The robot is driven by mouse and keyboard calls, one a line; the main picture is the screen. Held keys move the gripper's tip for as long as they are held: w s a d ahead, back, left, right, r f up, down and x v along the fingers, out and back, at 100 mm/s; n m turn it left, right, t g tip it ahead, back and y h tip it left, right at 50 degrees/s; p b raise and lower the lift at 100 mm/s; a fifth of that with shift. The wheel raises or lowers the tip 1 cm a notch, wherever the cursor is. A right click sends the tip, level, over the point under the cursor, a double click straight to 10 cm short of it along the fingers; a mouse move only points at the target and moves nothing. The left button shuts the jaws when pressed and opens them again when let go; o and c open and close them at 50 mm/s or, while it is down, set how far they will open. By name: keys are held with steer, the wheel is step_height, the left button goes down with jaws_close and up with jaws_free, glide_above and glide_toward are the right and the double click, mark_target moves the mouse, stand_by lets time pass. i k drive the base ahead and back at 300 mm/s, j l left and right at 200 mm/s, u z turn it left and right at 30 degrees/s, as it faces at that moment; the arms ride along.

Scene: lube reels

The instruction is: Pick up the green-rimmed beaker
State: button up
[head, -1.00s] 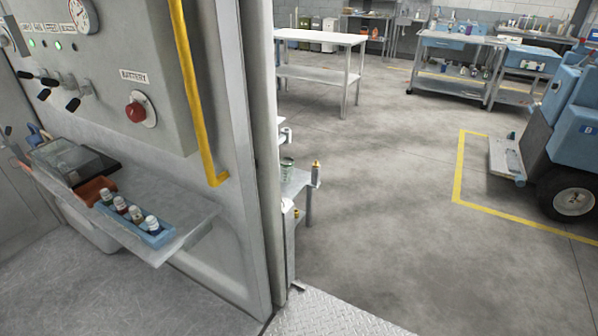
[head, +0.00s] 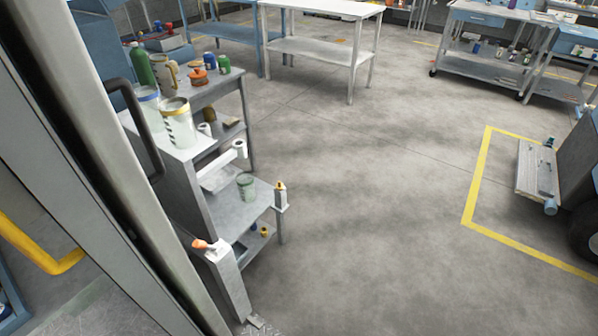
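A greenish see-through beaker (head: 246,188) with a green rim stands upright on the low side shelf (head: 222,218) of a grey bench, left of the middle in the head view. A larger pale beaker with a yellow rim (head: 179,128) and one with a blue rim (head: 149,108) stand on the higher bench top. The green-rimmed beaker is in plain sight, apart from other things. My gripper is not in view.
A doorway post (head: 100,150) with a yellow rail (head: 45,258) fills the left. A white paper roll (head: 225,157) and a small post with a yellow tip (head: 280,195) flank the low shelf. The concrete floor right of it is clear, up to a yellow line (head: 468,195).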

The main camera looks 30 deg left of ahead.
mark_target(245, 182)
steer(key=i+u, duration=0.15)
steer(key=i, duration=0.4)
steer(key=i+u, duration=0.15)
steer(key=i, duration=0.4)
steer(key=i+l+u, duration=0.2)
steer(key=i, duration=0.35)
steer(key=i+u, duration=0.3)
steer(key=i, duration=0.15)
steer(key=i+l+u, duration=0.15)
steer(key=i+u, duration=0.15)
steer(key=i+l+u, duration=0.3)
steer(key=i, duration=0.2)
steer(key=u, duration=0.75)
